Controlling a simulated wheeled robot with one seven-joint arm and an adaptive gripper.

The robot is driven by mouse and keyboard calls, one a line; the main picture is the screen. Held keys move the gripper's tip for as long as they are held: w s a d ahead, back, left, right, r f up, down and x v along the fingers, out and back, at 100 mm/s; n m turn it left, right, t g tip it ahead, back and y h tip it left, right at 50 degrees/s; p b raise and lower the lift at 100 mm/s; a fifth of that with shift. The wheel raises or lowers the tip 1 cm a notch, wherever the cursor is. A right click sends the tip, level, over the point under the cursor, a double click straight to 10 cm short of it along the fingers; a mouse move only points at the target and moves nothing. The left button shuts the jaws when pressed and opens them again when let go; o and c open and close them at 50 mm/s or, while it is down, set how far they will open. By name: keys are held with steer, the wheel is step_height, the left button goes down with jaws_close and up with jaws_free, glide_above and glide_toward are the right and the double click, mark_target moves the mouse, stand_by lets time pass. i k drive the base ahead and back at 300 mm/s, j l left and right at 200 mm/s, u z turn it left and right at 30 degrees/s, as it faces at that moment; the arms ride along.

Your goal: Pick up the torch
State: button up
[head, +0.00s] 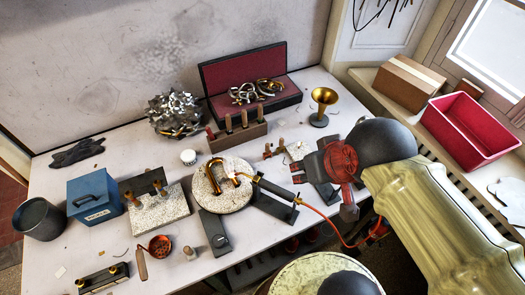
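The torch (262,184) has a thin metal neck and an orange hose. It lies on a dark stand (272,207) near the table's middle, its tip pointing left toward a round pale soldering block (208,192). The orange hose runs right and down past the table's front edge. My gripper (323,190) is above the table to the right of the torch, apart from it. Its two dark fingers look spread, with nothing seen between them. My wrist hides part of the table behind it.
A bent copper-coloured tube (228,172) lies on the block. A wooden tool rack (237,137), an open red-lined case (208,78), a blue box (92,194) and a dark pot (38,218) stand farther left.

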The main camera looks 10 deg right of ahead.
mark_target(288, 196)
steer(key=k+j+z, duration=0.25)
steer(key=j, duration=0.2)
steer(key=j+z, duration=0.3)
steer(key=k+j+z, duration=0.25)
steer(key=j, duration=0.2)
